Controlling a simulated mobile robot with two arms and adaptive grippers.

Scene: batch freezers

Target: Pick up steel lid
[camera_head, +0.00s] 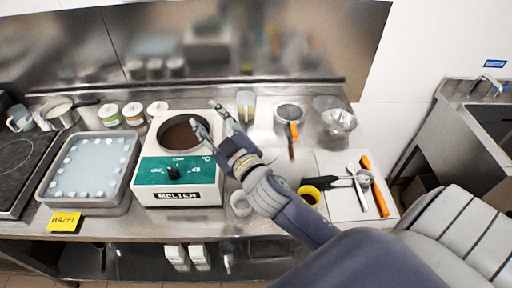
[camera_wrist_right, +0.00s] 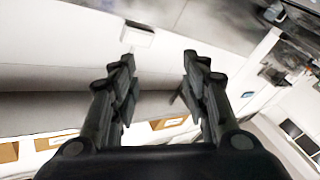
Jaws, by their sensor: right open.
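I cannot pick out a steel lid with certainty in either view. The white and green melter (camera_head: 178,172) stands on the steel counter, and its round pot (camera_head: 181,133) is uncovered, with dark brown contents showing. My right gripper (camera_head: 206,113) reaches in from the lower right and hangs by the right side of the pot. Its fingers are spread and hold nothing. In the right wrist view, the two dark fingers (camera_wrist_right: 158,75) are also apart with nothing between them. My left gripper does not show.
A clear-lidded tray (camera_head: 88,168) stands left of the melter, above a yellow HAZEL label (camera_head: 64,221). A white board (camera_head: 347,186) with utensils lies at the right. A sink (camera_head: 488,118) is farther right.

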